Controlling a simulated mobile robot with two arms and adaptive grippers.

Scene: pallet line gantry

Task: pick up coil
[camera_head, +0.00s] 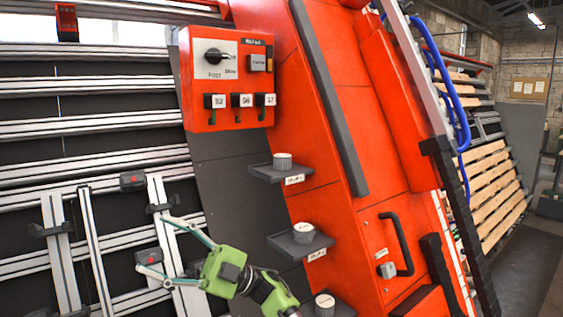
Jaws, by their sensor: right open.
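Several small round grey-white cylinders that may be coils stand on little dark shelves down the red panel: an upper one (283,161), a middle one (304,232) and a lower one (325,304). I cannot tell which is the task's coil. My right gripper (152,245) is green with thin grey-green fingers. It comes in from the bottom, points left and is spread open and empty. It is in front of the metal uprights, left of the shelves and apart from the cylinders. My left gripper is not in view.
A red control box (228,80) with a rotary switch and numbered tags hangs above. Metal rails and uprights (62,250) with clamps fill the left. A black handle (398,243) juts from the red panel. Wooden pallets (487,180) lean at the right, beside open floor.

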